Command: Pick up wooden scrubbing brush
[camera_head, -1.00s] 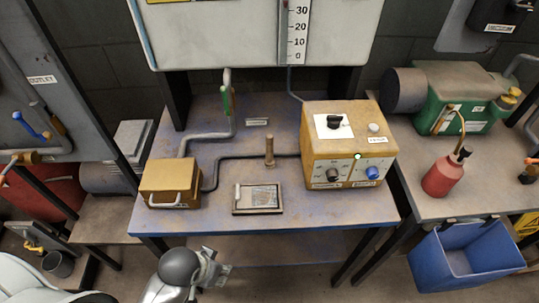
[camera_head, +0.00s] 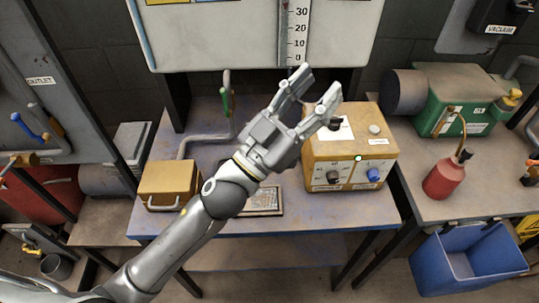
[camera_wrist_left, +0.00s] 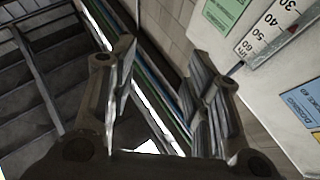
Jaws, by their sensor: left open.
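I cannot clearly make out a wooden scrubbing brush in either view now. My left gripper (camera_head: 316,88) is open and raised over the workbench, its fingers pointing up and right in front of the yellow control box. It hides the middle of the bench, where a small upright wooden-brown piece stood in the earlier head view. In the left wrist view the fingers (camera_wrist_left: 160,62) are apart with nothing between them. A flat dark-framed item (camera_head: 267,202) lies on the bench near the front edge, partly hidden by my left arm. My right gripper is not in view.
The workbench (camera_head: 320,213) carries a yellow control box (camera_head: 345,178) on the right and a smaller yellow box (camera_head: 170,178) with a handle on the left. A gauge board (camera_head: 220,35) stands behind. A red bottle (camera_head: 443,178) and blue bin (camera_head: 468,255) are at right.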

